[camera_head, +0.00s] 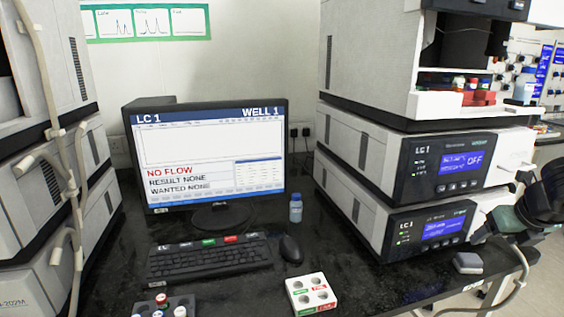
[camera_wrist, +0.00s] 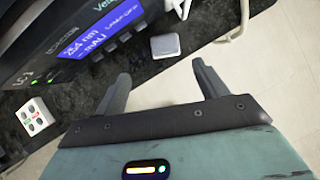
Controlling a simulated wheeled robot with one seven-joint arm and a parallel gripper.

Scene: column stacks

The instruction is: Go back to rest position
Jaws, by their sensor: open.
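My gripper (camera_wrist: 163,85) is open and empty in the wrist view, its two dark fingers spread apart. It hangs over the front edge of the black bench, with pale floor below and to the right. A small grey block (camera_wrist: 165,46) lies on the bench beyond the fingertips, apart from them. In the head view my arm comes in at the right edge, in front of the right-hand LC 1 stack (camera_head: 372,205); the fingers are hard to make out there. The same grey block (camera_head: 467,263) lies below it at the bench edge.
A monitor (camera_head: 215,150) reads NO FLOW. A keyboard (camera_head: 210,258), mouse (camera_head: 291,249), blue bottle (camera_head: 296,208) and white four-hole rack (camera_head: 312,293) stand on the bench. A dark rack (camera_head: 166,304) holds capped vials. Another instrument stack (camera_head: 50,230) stands left. A cable hangs at the right front.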

